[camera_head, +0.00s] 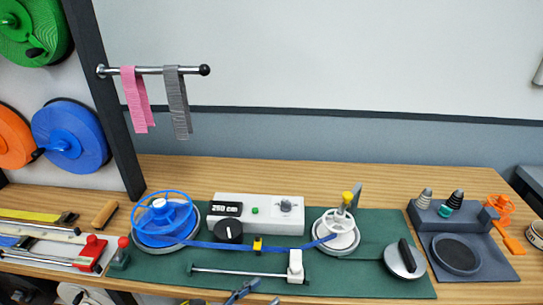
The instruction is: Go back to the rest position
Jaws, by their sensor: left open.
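My left gripper (241,293) shows only in part at the bottom edge, in front of the green mat (160,273). It is open, and I see nothing held in it. A blue strap (212,245) runs across the mat from the large blue spool (165,222) to the small white reel (337,232). The gripper is below the strap and apart from it. My right gripper is not in view.
A white box with a display (257,212) stands behind the strap. A rail with a white slider (295,266) lies in front. A pink strap (136,100) and a grey strap (177,102) hang on a bar. A grey station (455,217) stands at right.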

